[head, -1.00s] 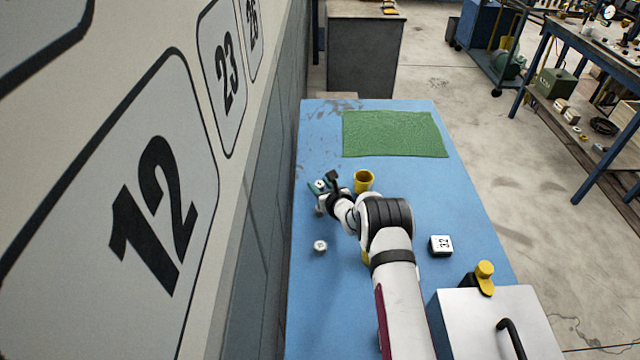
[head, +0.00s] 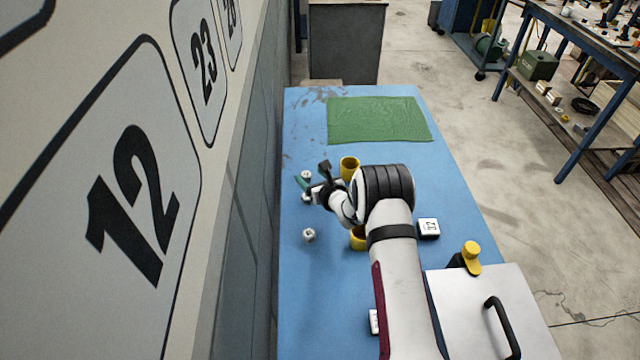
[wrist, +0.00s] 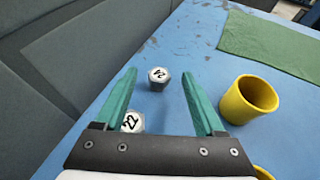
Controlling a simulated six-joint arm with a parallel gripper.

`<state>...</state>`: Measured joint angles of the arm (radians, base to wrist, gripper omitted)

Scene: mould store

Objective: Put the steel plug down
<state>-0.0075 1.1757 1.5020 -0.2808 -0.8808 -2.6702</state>
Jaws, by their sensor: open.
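Two steel hex plugs with numbered white tops show in the wrist view. One plug (wrist: 158,78) stands on the blue table just beyond the fingertips. The other, marked 22 (wrist: 132,122), is nearer, beside the left finger and partly hidden by the gripper body. In the head view the far plug (head: 306,174) and a second plug (head: 305,198) show beside my gripper (head: 314,177), and another plug (head: 309,235) stands apart, closer to the camera. My gripper, with green fingers, also shows in the wrist view (wrist: 158,86); it is open, with nothing gripped between the fingers.
A yellow cup (wrist: 249,98) stands right of my gripper; a second yellow cup (head: 357,238) is partly behind my arm. A green mat (head: 378,120) lies at the table's far end. A numbered block (head: 428,228) sits right. A wall runs along the left.

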